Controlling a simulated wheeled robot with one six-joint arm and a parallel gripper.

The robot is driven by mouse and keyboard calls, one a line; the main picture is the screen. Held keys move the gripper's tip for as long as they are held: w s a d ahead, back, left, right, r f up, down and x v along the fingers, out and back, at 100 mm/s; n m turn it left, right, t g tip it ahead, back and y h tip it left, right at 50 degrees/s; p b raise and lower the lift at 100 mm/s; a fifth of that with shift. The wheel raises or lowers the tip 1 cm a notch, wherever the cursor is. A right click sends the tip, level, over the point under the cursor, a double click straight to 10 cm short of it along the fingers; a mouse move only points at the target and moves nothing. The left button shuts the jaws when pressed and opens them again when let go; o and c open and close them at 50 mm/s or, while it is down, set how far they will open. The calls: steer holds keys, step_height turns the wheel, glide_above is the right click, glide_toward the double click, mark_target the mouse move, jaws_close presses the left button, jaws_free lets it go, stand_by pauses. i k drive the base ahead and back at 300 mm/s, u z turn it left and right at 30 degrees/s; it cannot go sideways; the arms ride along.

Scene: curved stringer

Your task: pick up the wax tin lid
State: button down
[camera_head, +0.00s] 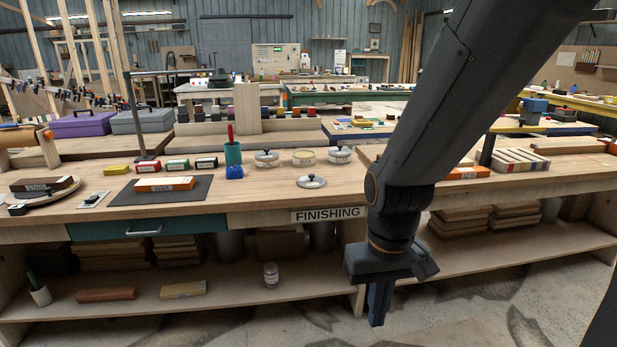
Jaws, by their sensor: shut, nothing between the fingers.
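A round silvery lid with a dark knob (311,181) lies on the wooden bench top near its front edge, above the FINISHING label. I take it to be the wax tin lid. Behind it stand a lidded tin (266,158), an open-topped tin with pale contents (303,158) and another lidded tin (340,155). My gripper (378,308) is shut and empty. It points down in front of the bench, right of the lid and below the bench-top level in the picture.
A green cup with a red-handled tool (233,155) stands left of the tins. A dark mat (150,198) bears an orange-and-white wax block (164,184). A lower shelf (230,297) holds a small jar (271,274). Bare bench top surrounds the lid.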

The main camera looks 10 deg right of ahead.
mark_target(311, 180)
steer(key=i, duration=2.05)
